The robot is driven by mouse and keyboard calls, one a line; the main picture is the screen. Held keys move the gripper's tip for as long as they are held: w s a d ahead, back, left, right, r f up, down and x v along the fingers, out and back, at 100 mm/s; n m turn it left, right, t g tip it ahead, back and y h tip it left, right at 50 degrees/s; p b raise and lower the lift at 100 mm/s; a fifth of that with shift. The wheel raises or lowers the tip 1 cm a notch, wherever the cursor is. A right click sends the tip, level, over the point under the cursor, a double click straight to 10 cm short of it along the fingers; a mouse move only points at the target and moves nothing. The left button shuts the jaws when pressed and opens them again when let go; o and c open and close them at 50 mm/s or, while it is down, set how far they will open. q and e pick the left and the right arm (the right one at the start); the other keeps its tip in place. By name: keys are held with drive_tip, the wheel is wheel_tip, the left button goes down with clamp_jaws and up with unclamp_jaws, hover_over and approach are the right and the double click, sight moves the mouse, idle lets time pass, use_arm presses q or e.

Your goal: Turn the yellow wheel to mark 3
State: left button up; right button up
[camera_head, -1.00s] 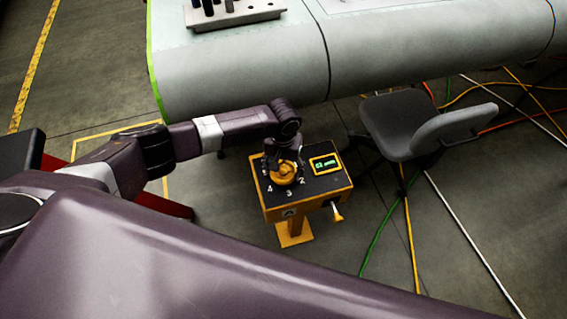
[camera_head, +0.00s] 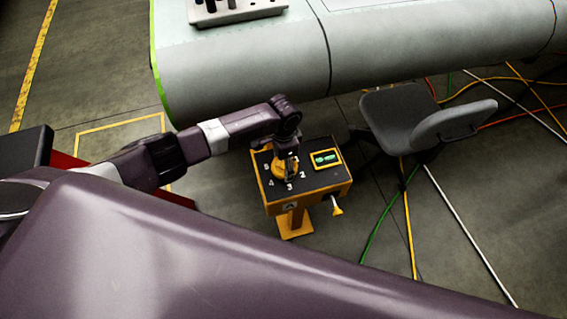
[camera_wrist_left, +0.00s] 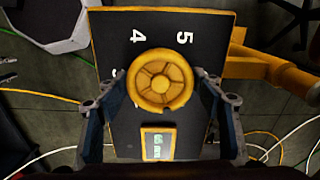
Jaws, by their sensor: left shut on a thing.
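The yellow wheel (camera_head: 280,171) sits on the dark top of a yellow-edged control box (camera_head: 326,181), with white marks 2, 3, 4 and 5 around it in the head view. My left gripper (camera_head: 288,163) comes down over the wheel and partly covers it. In the left wrist view the round spoked wheel (camera_wrist_left: 160,82) lies between the two fingers of my left gripper (camera_wrist_left: 162,92), which is shut on it. Marks 4 and 5 show clearly there; mark 3 is mostly hidden by a finger. My right gripper is not in view.
A green-lit display (camera_head: 326,158) is beside the wheel. A yellow-handled lever (camera_head: 337,207) sticks out of the box's front. A grey chair (camera_head: 405,122) stands to the right, cables lie on the floor, and a large grey wing (camera_head: 240,65) is behind.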

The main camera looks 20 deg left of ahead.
use_arm(q)
drive_tip(key=m, duration=0.4)
drive_tip(key=shift+w+m, duration=0.15)
drive_tip(key=shift+m, duration=0.25)
drive_tip(key=m+b, duration=0.1)
drive_tip(key=m, duration=0.4)
drive_tip(key=shift+w, duration=0.1)
drive_tip(key=m+b, duration=0.1)
drive_tip(key=m, duration=0.4)
drive_tip(key=shift+w+m, duration=0.1)
drive_tip(key=shift+m, duration=0.3)
drive_tip(key=m, duration=0.2)
drive_tip(key=m+b, duration=0.1)
drive_tip(key=m, duration=0.2)
drive_tip(key=shift+d+r, duration=0.1)
drive_tip(key=shift+d, duration=0.1)
drive_tip(key=shift+m, duration=0.3)
drive_tip(key=o, duration=1.2)
drive_tip(key=shift+c, duration=0.2)
drive_tip(key=shift+a, duration=0.1)
